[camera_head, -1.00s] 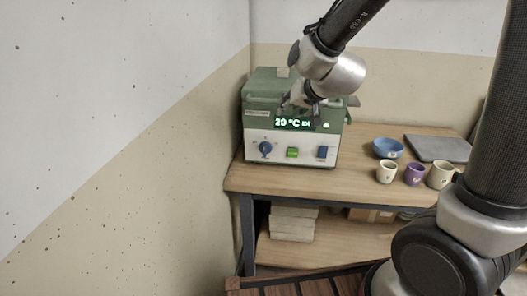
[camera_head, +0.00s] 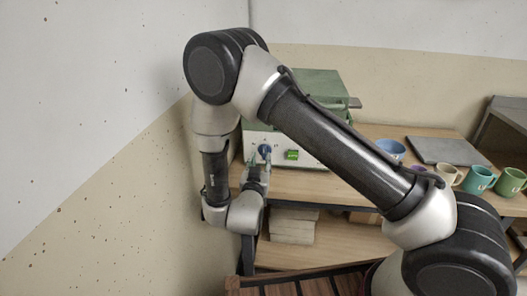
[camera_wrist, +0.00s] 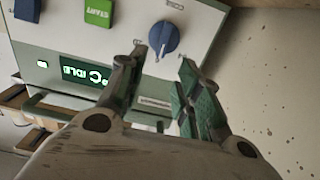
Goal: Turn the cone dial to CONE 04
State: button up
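The green and white kiln (camera_head: 310,90) stands on the wooden table, partly hidden behind my arm. Its blue round cone dial (camera_head: 264,150) is on the white front panel. The dial (camera_wrist: 164,38) shows upside down in the wrist view, with a white pointer mark; the markings around it are too small to read. My gripper (camera_head: 259,170) is in front of the panel, just below the dial. In the wrist view my gripper (camera_wrist: 160,66) is open and empty, its two fingers apart, with the dial beyond the gap between the tips. I see no contact.
A green START button (camera_wrist: 98,12), a blue switch (camera_wrist: 27,10) and a lit display (camera_wrist: 86,73) reading IDLE share the panel. A blue bowl (camera_head: 390,149), a grey slab (camera_head: 447,151) and several mugs stand to the right. The wall is close on the left.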

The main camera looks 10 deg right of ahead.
aim_at(264, 149)
jog(key=x, duration=0.7)
grip_shut()
